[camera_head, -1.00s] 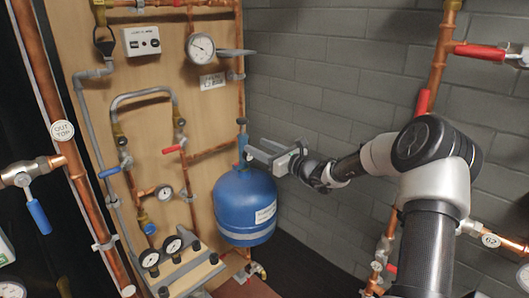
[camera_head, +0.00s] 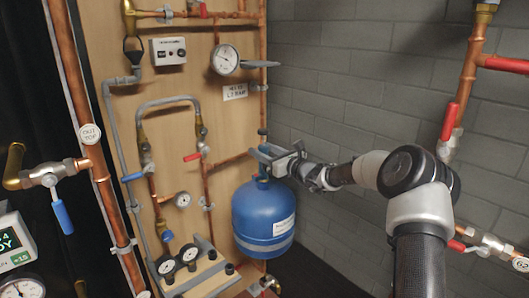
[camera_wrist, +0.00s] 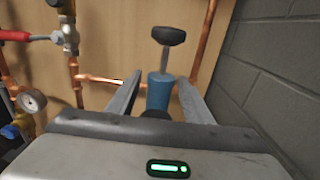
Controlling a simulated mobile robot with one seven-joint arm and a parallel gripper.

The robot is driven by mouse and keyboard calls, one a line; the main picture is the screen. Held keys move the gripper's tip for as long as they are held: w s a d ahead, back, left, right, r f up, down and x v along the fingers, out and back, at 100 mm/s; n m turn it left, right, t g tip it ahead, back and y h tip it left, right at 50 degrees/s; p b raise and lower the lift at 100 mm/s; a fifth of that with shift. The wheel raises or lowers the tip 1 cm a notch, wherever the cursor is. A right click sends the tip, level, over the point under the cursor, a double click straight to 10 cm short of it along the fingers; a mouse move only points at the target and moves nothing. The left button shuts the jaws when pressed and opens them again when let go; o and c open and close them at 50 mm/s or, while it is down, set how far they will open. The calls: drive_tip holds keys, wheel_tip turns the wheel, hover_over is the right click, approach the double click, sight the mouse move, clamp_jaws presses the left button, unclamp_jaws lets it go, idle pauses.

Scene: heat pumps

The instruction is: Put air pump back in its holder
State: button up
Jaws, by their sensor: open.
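The air pump (camera_wrist: 158,92) appears to be the small blue cylinder with a thin rod and black handle (camera_wrist: 167,35) in the wrist view. It stands roughly upright between my open fingers, with a gap on both sides. Its lower end is hidden. In the head view its dark top (camera_head: 262,132) shows above my gripper (camera_head: 262,157), just over the large blue tank (camera_head: 263,222). My gripper (camera_wrist: 160,78) is open in the wrist view. A grey bracket (camera_head: 262,64) sticks out beside the upper gauge; I cannot tell whether it is the pump's holder.
A wooden panel (camera_head: 225,105) carries copper pipes, valves and gauges left of my gripper. A vertical copper pipe (camera_wrist: 207,55) rises close behind the pump. A grey block wall (camera_head: 345,100) stands to the right. Pipes with red-handled valves (camera_head: 450,120) are near my arm.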

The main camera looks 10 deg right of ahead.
sight(263, 144)
drive_tip(key=c, duration=1)
drive_tip(key=shift+r, duration=0.15)
clamp_jaws()
drive_tip(key=shift+r+p, duration=1.2)
drive_tip(key=shift+r, duration=0.8)
